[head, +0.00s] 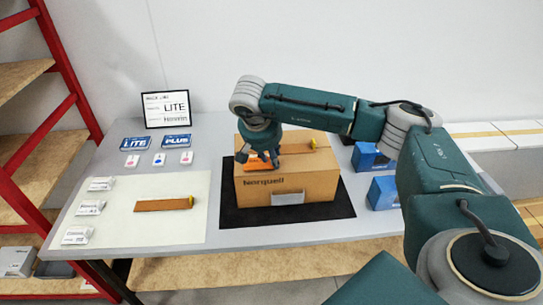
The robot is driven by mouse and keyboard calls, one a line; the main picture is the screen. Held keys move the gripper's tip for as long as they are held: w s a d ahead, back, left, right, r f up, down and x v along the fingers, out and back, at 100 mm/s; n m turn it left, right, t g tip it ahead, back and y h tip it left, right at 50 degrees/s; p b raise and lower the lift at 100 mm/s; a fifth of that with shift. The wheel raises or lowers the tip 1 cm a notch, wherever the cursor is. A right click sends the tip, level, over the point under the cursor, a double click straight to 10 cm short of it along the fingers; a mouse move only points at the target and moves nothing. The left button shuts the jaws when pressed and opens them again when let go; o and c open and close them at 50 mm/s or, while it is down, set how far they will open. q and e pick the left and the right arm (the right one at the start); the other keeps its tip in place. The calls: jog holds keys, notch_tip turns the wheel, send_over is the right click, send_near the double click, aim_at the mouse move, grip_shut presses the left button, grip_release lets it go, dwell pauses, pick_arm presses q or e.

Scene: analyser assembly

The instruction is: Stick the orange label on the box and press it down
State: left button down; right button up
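The cardboard box (315,187), marked "Norquell", stands on a black mat (342,207) on the table. The orange label (256,164) is at the left part of the box's top, under my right gripper (259,157). My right gripper points down at the label. I cannot tell whether it grips the label, presses on it or is just above it. The fingers hide part of the label, and their opening is not clear. My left gripper is not in view.
A pale mat (115,215) at the left holds a brown strip (163,205) and several white packs. Flat blue packs, small cards and a framed sign (166,109) are behind it. Blue boxes (384,192) stand right of the cardboard box, close to my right arm.

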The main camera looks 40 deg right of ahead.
dwell(0.3)
notch_tip(320, 180, up, 7)
jog(key=p, duration=0.5)
dwell(0.4)
